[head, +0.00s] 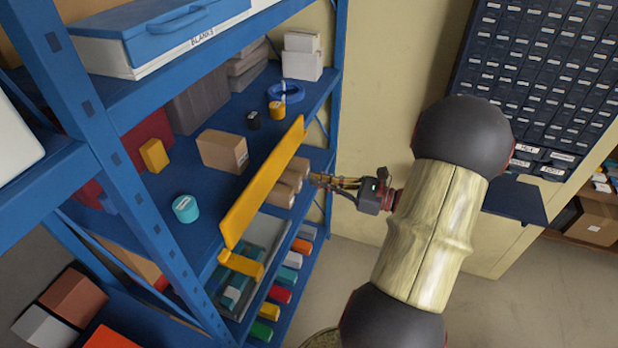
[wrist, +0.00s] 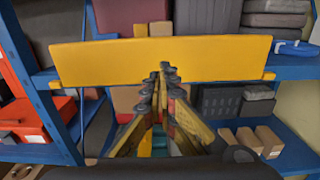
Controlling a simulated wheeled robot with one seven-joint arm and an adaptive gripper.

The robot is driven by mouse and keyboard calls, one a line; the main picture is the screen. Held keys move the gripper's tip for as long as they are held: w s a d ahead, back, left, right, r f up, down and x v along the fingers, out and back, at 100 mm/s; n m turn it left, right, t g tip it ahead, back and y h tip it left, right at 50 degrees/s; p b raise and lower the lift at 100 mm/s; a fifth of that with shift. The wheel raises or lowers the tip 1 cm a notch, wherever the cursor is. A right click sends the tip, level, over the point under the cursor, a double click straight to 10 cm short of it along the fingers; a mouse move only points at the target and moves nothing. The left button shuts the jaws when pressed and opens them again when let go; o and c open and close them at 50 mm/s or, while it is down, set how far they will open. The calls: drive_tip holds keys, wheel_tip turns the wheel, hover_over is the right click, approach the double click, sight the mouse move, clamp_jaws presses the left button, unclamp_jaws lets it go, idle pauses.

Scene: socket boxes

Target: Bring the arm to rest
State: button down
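My arm reaches left from the right side of the head view, toward the blue shelf rack (head: 95,150). My gripper (head: 318,180) is in front of the rack, to the right of a long yellow board (head: 262,185) along the shelf's front edge. In the wrist view my gripper (wrist: 165,70) has its fingertips together, with nothing seen between them. The yellow board (wrist: 100,62) spans the view behind the fingertips. In the head view the fingertips look apart from the board.
The shelf holds a cardboard box (head: 222,152), a teal cylinder (head: 186,208), a yellow block (head: 153,155) and a blue ring (head: 288,92). Coloured bins (head: 281,294) sit lower. A dark drawer cabinet (head: 540,75) stands at the right. Floor (head: 530,300) is clear at the lower right.

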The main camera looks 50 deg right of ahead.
drive_tip(key=shift+s+d, duration=0.15)
drive_tip(key=shift+s, duration=0.2)
drive_tip(key=shift+f, duration=0.1)
idle(0.3)
drive_tip(key=s+a+f+n+g+h+b, duration=0.2)
drive_tip(key=s+a+f+n+g+b, duration=0.4)
drive_tip(key=a+f+n, duration=0.25)
drive_tip(key=s+a+f+n+g+h+b, duration=0.1)
drive_tip(key=s+a+f+n+g+b, duration=0.5)
drive_tip(key=f+n+g, duration=0.35)
drive_tip(key=w+a+f+n+t+h+b, duration=0.2)
drive_tip(key=a+n+b, duration=0.4)
drive_tip(key=b, duration=0.3)
drive_tip(key=w+a+f+n+t+h+b, duration=0.1)
drive_tip(key=w+a+f+n+t+b, duration=0.1)
drive_tip(key=a+n+b, duration=0.5)
drive_tip(key=shift+a+n+h+b, duration=0.3)
drive_tip(key=shift+a+h+b, duration=0.1)
drive_tip(key=shift+a+b, duration=0.6)
